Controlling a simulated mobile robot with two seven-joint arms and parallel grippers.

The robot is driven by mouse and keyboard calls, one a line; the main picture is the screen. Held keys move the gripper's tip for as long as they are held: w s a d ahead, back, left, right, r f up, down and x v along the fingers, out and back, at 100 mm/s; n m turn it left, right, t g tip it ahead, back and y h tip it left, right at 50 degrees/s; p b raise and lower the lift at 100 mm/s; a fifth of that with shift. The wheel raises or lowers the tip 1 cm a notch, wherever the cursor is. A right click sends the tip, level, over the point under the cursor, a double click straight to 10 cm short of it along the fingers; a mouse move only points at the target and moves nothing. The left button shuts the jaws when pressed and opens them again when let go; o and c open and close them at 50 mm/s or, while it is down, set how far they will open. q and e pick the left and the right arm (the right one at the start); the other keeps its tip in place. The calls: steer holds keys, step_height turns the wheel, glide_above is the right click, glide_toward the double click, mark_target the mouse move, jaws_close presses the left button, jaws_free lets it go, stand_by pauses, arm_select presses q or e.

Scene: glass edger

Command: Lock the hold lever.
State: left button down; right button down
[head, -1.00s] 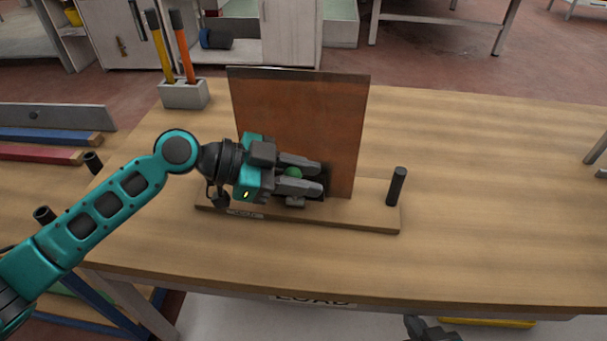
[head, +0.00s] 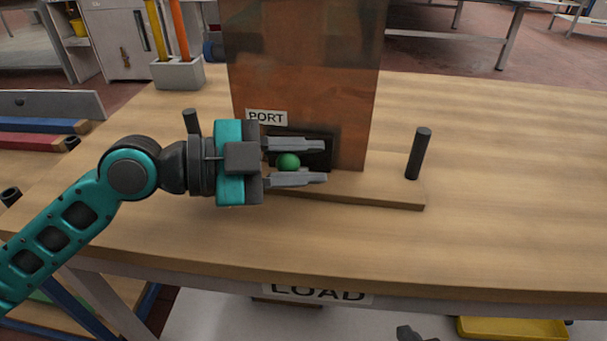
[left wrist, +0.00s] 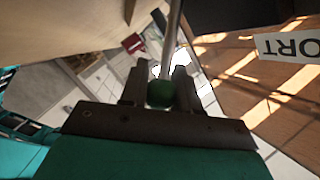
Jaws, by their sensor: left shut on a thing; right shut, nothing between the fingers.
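The hold lever shows as a green ball knob (head: 289,161) in front of a dark opening low on an upright brown panel (head: 305,70). My left gripper (head: 323,161) reaches in from the left, its fingers above and below the knob, shut on it. In the left wrist view the green knob (left wrist: 160,94) sits between the fingers, and a thin grey rod (left wrist: 174,35) runs up from near it. How the lever joins the panel is hidden. My right gripper (head: 408,333) barely shows at the bottom edge of the head view, shut and empty.
A "PORT" label (head: 266,117) is on the panel. Dark upright pegs stand at the board's right (head: 419,154) and left (head: 190,121). A grey holder (head: 178,74) with yellow and orange handles stands behind left. The tabletop to the right is clear.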

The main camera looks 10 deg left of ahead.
arm_select(q)
steer(key=shift+s+f+m+b, duration=0.2)
steer(key=shift+f+m+b, duration=0.1)
steer(key=shift+b, duration=0.2)
arm_select(e)
steer(key=shift+f, duration=0.85)
arm_select(q)
steer(key=c, duration=1.1)
jaws_free()
steer(key=shift+r, duration=0.1)
steer(key=b+v, duration=0.3)
steer(key=v, duration=0.9)
steer(key=shift+s+a, duration=0.2)
steer(key=shift+a, duration=0.2)
arm_select(e)
steer(key=shift+w+a+f+y, duration=0.3)
steer(key=shift+a+f, duration=0.2)
steer(key=shift+f, duration=0.15)
